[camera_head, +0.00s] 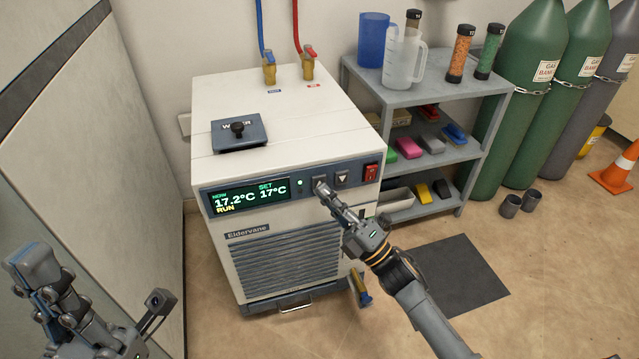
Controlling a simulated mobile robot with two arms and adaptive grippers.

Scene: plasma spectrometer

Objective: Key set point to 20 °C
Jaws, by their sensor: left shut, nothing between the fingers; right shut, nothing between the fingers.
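The white chiller (275,122) labelled Eldervane stands on the floor in the middle. Right of the light are an up button (319,182), partly hidden by my gripper, a down button (342,179) and a red switch (371,172). My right gripper (322,190) is shut and empty, its fingertips at the up button; I cannot tell whether they touch it. My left gripper (30,262) is shut and empty at the lower left, away from the chiller.
A grey shelf (440,92) with jugs, tubes and coloured items stands right of the chiller. Green gas cylinders (535,80) are chained at the far right, near an orange cone (618,178). A tall pale panel (95,170) rises at left. A dark mat (460,275) lies on open floor.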

